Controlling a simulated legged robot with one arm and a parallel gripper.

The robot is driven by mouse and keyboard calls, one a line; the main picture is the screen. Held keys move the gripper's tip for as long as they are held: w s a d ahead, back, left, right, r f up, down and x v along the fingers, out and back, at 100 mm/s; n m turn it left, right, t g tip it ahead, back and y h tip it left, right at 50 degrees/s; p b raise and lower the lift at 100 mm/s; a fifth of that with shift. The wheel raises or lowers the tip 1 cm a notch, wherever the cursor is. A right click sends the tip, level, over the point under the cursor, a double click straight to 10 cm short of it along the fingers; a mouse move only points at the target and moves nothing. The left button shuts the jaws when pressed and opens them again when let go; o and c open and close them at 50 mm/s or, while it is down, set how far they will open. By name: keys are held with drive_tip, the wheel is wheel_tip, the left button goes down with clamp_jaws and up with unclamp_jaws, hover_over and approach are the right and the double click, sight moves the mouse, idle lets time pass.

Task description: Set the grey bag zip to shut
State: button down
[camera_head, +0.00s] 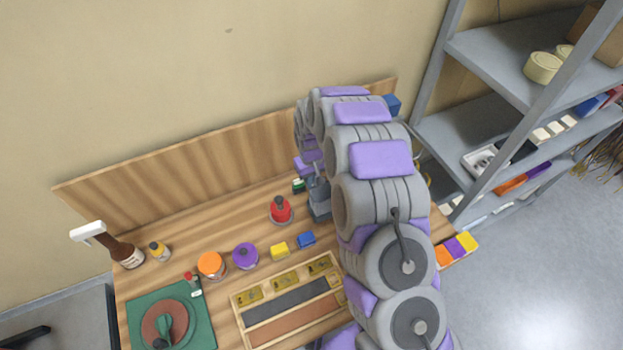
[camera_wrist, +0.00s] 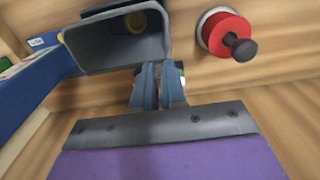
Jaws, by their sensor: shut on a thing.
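The grey bag (camera_wrist: 88,58) stands on the wooden bench, its wide mouth facing my wrist camera, with something yellowish inside. In the head view the grey bag (camera_head: 319,200) is partly hidden by my arm. My gripper (camera_wrist: 158,72) has its two blue-grey fingers close together at the near edge of the bag's mouth. They are shut on a small part there, which looks like the zip but is mostly hidden between the fingers. I cannot tell the zip's position. In the head view my arm hides the fingertips.
A red round item with a dark knob (camera_wrist: 228,38) stands right of the bag in the wrist view; it also shows in the head view (camera_head: 281,211). A blue box (camera_wrist: 38,92) is at left. Jars, small blocks and a compartment tray (camera_head: 237,305) occupy the bench front.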

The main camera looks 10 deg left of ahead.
drive_tip(key=shift+d, duration=0.1)
drive_tip(key=w+d, duration=0.1)
drive_tip(key=d, duration=0.1)
drive_tip(key=w+d+b, duration=0.1)
drive_tip(key=w+d, duration=0.1)
drive_tip(key=d, duration=0.1)
drive_tip(key=w+d, duration=0.2)
drive_tip(key=shift+w+d, duration=0.2)
drive_tip(key=shift+d, duration=0.2)
drive_tip(key=c, duration=1.2)
unclamp_jaws()
drive_tip(key=shift+a, duration=0.1)
drive_tip(key=shift+o, duration=0.2)
wheel_tip(320, 180, up, 17)
drive_tip(key=b, duration=0.1)
drive_tip(key=shift+a+r, duration=0.1)
